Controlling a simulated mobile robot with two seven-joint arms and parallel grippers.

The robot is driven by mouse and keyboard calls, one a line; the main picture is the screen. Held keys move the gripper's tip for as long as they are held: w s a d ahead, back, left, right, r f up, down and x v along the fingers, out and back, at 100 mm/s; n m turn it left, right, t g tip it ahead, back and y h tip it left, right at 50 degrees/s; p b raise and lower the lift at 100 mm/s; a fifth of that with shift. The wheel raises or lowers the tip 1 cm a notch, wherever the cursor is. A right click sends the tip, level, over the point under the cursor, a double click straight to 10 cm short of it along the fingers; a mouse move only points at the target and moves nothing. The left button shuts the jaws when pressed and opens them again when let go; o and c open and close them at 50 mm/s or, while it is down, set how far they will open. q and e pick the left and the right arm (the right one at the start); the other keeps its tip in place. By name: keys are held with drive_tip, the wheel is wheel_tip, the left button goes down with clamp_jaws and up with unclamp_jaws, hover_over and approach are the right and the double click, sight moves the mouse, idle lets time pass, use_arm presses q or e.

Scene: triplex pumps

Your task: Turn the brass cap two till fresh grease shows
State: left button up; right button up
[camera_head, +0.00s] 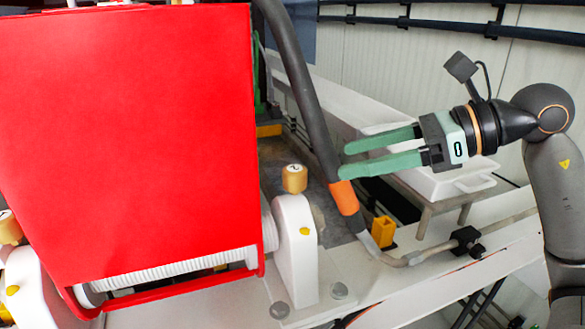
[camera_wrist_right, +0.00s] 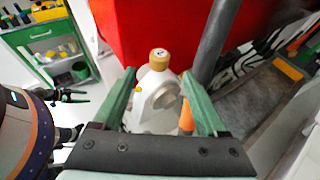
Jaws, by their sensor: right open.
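Brass cap two (camera_head: 294,178) stands upright on a white bearing housing (camera_head: 296,245), right of the red guard. It carries a dark "2" on top. In the right wrist view the cap (camera_wrist_right: 159,59) shows beyond my open fingers, roughly midway between them, with its housing (camera_wrist_right: 155,100) below. My right gripper (camera_head: 361,157) is open and empty, with green fingers pointing left. It is apart from the cap, to its right and higher in the head view. I cannot make out any grease at the cap. My left gripper does not show in the head view.
The large red guard (camera_head: 130,120) fills the left. Another brass cap (camera_head: 10,228) shows at the left edge. A white tray (camera_head: 445,180) lies behind my right gripper.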

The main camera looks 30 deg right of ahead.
sight(303, 169)
drive_tip(key=p+x, duration=0.2)
drive_tip(key=x, duration=0.6)
drive_tip(key=shift+w+a+p, duration=0.25)
drive_tip(key=shift+a+p, duration=0.05)
drive_tip(key=shift+x, duration=0.75)
drive_tip(key=shift+f, duration=0.1)
drive_tip(key=shift+c, duration=0.3)
clamp_jaws()
